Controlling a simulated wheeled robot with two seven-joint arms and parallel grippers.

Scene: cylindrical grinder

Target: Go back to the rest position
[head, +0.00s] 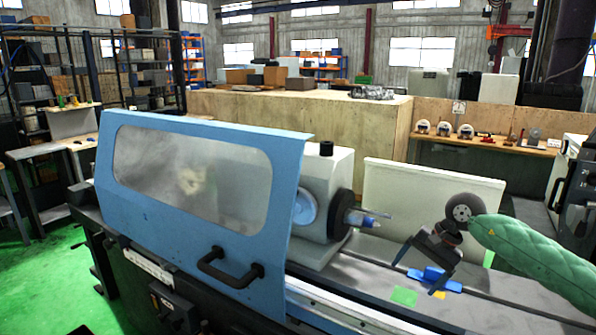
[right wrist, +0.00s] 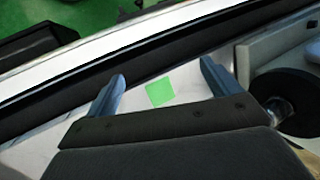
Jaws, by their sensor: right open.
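My right gripper (head: 420,270) is above the grinder's bed at the right in the head view, its arm in a green cover coming in from the right. Its two fingers are spread apart with nothing between them, as the right wrist view (right wrist: 163,88) also shows. A green square (head: 404,296) lies on the bed near the gripper; in the right wrist view the green square (right wrist: 160,92) shows between the fingers, beyond their tips or below them. The blue cylindrical grinder (head: 240,135) stands in front of me. My left gripper is not in view.
The grinder's blue door (head: 130,205) with its black handle (head: 230,275) covers the left part. The spindle (head: 365,220) points toward my right gripper. A blue part (head: 440,284) and a yellow mark lie on the bed. A pale panel (head: 430,190) stands behind.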

